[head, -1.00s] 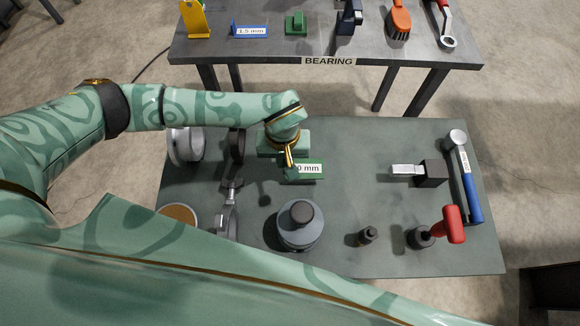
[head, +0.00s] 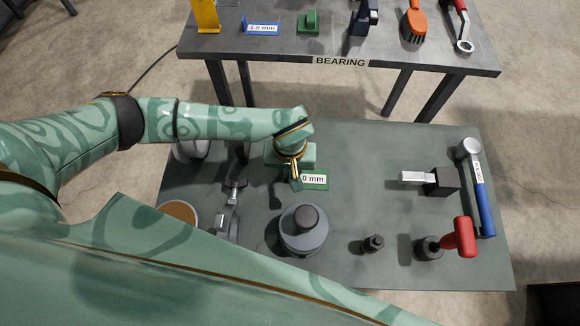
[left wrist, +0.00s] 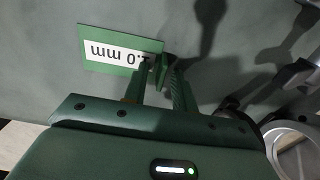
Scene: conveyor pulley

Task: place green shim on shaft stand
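The green shim (head: 318,181) is a small flat plate with a white label; "0 mm" shows in the head view, and "1.0 mm" upside down in the left wrist view (left wrist: 120,47). My left gripper (head: 295,176) is at the shim's left end. I cannot tell whether the shim touches the table. A round grey base with a dark post (head: 304,232), which looks like the shaft stand, is just in front. My right gripper is not in view.
Metal parts (head: 233,190) lie left of the gripper. A grey table (head: 400,60) stands behind.

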